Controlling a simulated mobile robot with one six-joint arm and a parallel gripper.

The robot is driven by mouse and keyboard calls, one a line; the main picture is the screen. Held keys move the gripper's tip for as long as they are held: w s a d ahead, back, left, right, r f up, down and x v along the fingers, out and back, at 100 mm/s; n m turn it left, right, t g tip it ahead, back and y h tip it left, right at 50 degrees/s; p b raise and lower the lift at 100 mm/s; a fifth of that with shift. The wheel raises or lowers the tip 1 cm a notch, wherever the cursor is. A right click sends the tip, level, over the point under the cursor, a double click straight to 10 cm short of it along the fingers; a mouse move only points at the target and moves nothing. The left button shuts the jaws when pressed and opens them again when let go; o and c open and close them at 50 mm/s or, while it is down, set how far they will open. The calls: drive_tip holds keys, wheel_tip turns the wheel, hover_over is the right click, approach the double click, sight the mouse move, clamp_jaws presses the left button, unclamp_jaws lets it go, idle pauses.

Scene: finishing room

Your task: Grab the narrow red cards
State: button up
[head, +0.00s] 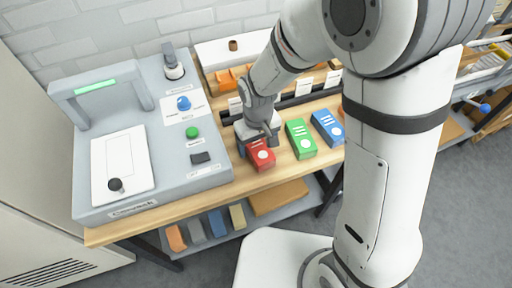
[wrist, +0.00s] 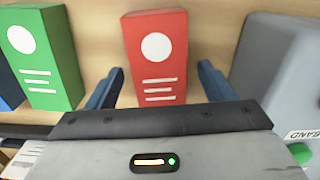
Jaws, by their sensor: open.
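A narrow red box (head: 261,155) with a white dot and white lines, likely the red cards, stands on the wooden bench in the head view. It also shows in the wrist view (wrist: 156,75), centred beyond my gripper. My gripper (wrist: 161,80) is open, with one blue finger on each side of the lower part of the red box. A small gap shows between each finger and the box. In the head view my gripper (head: 257,142) is right at the box, partly hidden by the wrist.
A green box (head: 300,139) and a blue box (head: 328,127) stand to the right of the red one. A grey machine (head: 205,172) with a green button is close on the left. A label rail (head: 303,98) runs behind. Several coloured blocks lie on the shelf below.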

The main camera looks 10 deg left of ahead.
drive_tip(key=shift+f, duration=0.55)
drive_tip(key=c, duration=1.2)
